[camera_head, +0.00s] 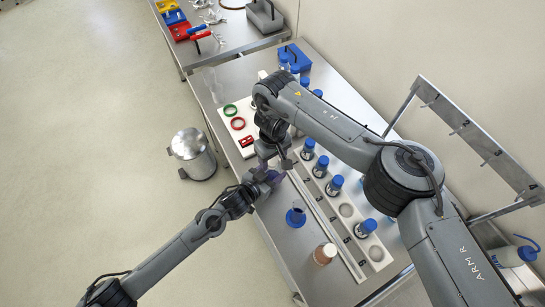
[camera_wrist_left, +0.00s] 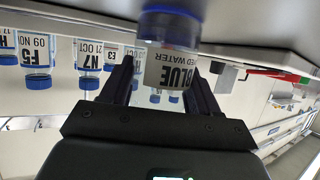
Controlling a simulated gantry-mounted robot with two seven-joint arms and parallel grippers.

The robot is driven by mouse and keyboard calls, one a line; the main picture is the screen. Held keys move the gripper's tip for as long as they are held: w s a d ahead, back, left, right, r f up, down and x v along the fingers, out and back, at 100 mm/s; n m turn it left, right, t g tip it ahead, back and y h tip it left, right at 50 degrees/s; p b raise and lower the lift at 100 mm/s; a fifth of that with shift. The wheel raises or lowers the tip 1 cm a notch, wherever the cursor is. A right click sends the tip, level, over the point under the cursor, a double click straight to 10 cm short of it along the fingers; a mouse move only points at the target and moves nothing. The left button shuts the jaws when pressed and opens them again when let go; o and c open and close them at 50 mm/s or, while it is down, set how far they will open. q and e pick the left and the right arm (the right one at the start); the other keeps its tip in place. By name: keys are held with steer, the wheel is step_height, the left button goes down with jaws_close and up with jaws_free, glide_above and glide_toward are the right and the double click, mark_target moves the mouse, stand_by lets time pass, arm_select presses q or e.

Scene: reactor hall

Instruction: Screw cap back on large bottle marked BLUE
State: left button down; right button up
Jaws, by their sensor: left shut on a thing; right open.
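The large bottle marked BLUE (camera_wrist_left: 172,68) is between the fingers of my left gripper (camera_wrist_left: 162,78) in the left wrist view, where the picture is upside down. Blue liquid shows at its table end. In the head view my left gripper (camera_head: 268,179) is shut on this bottle, seen as a purple-blue patch (camera_head: 274,177) over the near table edge. My right gripper (camera_head: 276,157) is open, close above the bottle; its fingers are partly hidden. The bottle's mouth is hidden, and I cannot tell where its cap is.
A white rack (camera_head: 379,252) holds several blue-capped bottles (camera_head: 320,166). A white board with green and red rings (camera_head: 238,123) lies behind. A steel bin (camera_head: 191,152) stands on the floor.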

steer(key=shift+s+a, duration=0.1)
steer(key=shift+a, duration=0.05)
steer(key=shift+r, duration=0.65)
step_height(320, 180, up, 11)
steer(key=shift+f, duration=0.15)
arm_select(q)
steer(key=shift+c, duration=0.9)
jaws_free()
steer(key=shift+s+a, duration=0.1)
steer(key=v, duration=1)
steer(key=shift+s+a, duration=0.15)
steer(key=shift+s, duration=0.05)
steer(key=shift+r, duration=0.1)
arm_select(e)
steer(key=shift+r, duration=0.2)
